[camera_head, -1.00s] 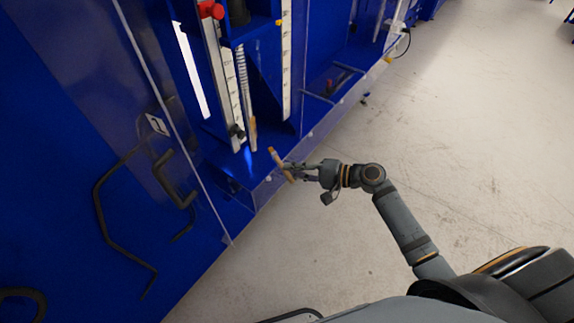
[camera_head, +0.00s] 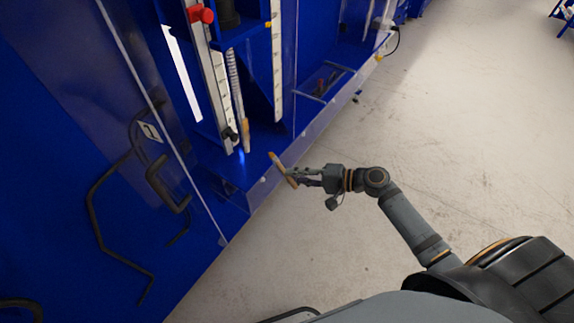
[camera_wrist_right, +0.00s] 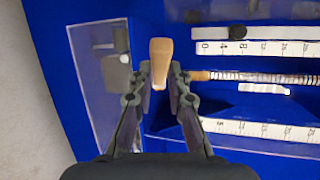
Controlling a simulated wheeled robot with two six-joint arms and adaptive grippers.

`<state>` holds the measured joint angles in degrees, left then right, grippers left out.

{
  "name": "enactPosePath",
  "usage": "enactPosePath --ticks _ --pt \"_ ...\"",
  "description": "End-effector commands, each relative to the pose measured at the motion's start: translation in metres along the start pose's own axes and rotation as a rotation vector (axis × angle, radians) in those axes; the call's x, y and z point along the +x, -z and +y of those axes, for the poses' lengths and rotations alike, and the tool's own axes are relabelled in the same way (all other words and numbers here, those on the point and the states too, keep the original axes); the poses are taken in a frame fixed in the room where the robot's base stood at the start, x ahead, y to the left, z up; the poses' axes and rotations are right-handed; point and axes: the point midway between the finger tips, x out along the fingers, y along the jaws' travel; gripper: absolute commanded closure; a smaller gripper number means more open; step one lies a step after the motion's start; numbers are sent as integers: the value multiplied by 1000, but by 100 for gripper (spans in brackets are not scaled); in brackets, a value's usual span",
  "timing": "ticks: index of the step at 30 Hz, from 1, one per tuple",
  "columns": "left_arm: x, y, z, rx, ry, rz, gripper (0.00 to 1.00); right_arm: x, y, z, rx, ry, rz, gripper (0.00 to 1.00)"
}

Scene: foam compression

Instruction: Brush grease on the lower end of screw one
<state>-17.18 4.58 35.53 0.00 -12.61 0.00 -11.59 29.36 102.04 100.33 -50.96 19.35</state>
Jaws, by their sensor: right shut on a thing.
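My right gripper (camera_head: 297,175) is shut on a brush with a tan handle (camera_head: 275,160), in front of the blue machine's lower front edge. In the right wrist view the handle (camera_wrist_right: 161,52) stands up between the two fingers (camera_wrist_right: 161,88); the bristles are not clear. A threaded screw (camera_head: 234,80) stands upright inside the machine, with a smooth tan lower end (camera_head: 246,136). The brush is apart from that end, to its right and lower in the picture. In the right wrist view the screw (camera_wrist_right: 255,77) lies sideways, its tan end (camera_wrist_right: 199,76) close beside the right finger. My left gripper is not in view.
White scales (camera_head: 277,75) flank the screw, and a red knob (camera_head: 202,14) sits above. A clear panel edge (camera_head: 180,165) and the machine's front ledge (camera_head: 310,130) border the opening. Black bent bars (camera_head: 98,215) are at left. The floor (camera_head: 470,140) at right is open.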

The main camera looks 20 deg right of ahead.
Motion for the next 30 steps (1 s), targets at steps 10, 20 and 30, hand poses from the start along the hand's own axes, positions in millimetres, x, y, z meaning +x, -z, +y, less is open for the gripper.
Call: enactPosePath --ticks 10,20,30 --pt "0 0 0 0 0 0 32 0 0 0 0 0 0 100" --pt "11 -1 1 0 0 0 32 23 7 -6 -1 5 0 100" --pt "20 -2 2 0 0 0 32 60 17 -19 1 3 1 100"
